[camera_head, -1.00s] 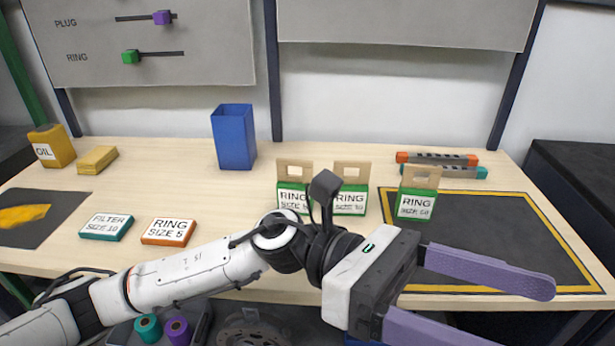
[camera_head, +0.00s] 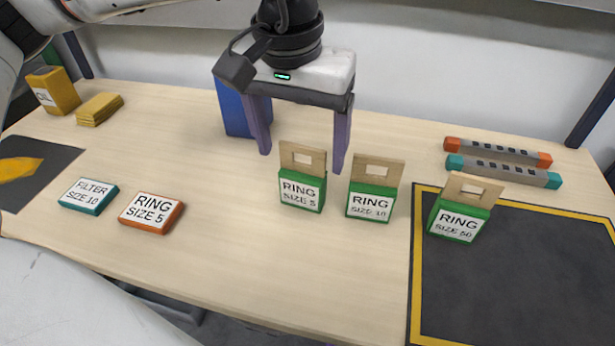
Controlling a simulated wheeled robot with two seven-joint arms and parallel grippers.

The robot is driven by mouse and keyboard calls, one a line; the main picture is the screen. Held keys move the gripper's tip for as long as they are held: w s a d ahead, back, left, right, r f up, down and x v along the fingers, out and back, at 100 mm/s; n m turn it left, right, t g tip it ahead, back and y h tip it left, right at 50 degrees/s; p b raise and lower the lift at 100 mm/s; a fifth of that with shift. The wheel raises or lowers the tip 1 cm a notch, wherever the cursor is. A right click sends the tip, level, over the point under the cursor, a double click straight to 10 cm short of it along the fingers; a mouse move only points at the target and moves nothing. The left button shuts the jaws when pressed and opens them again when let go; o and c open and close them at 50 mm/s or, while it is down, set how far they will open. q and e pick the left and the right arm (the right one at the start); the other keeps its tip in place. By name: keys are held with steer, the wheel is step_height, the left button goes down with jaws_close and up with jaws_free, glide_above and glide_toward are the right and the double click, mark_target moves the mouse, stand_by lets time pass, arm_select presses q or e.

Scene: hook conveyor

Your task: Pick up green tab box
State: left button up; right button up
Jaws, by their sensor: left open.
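Three green boxes with wooden handle tabs on top stand in the middle and right of the table. They are the RING SIZE 5 box (camera_head: 301,192), the RING SIZE 10 box (camera_head: 371,201) and the RING SIZE 50 box (camera_head: 458,221). The last stands on the yellow-edged black mat (camera_head: 540,265). My left gripper (camera_head: 302,160) points down with its purple fingers wide apart and nothing between them. In the picture its fingertips lie on either side of the RING SIZE 5 box's tab; whether they are above or behind it I cannot tell. My right gripper is not in view.
A blue bin (camera_head: 232,110) stands behind my left gripper, partly hidden. A flat orange RING SIZE 5 box (camera_head: 151,213) and a teal FILTER box (camera_head: 88,196) lie at left. Two grey bars with coloured ends (camera_head: 500,172) lie at back right. The front middle is clear.

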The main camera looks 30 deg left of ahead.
mark_target(304, 170)
arm_select(q)
steer(key=f, duration=0.3)
steer(key=shift+w, duration=0.2)
steer(key=shift+w+a+f, duration=0.1)
steer(key=shift+w+f, duration=0.15)
steer(key=shift+f, duration=0.6)
steer(key=shift+w+f, duration=0.2)
steer(key=shift+f, duration=0.7)
steer(key=shift+w+a+f, duration=0.1)
steer(key=shift+w+f, duration=0.15)
steer(key=shift+f, duration=0.6)
steer(key=c, duration=1.2)
steer(key=shift+o, duration=0.2)
steer(key=shift+r, duration=5.05)
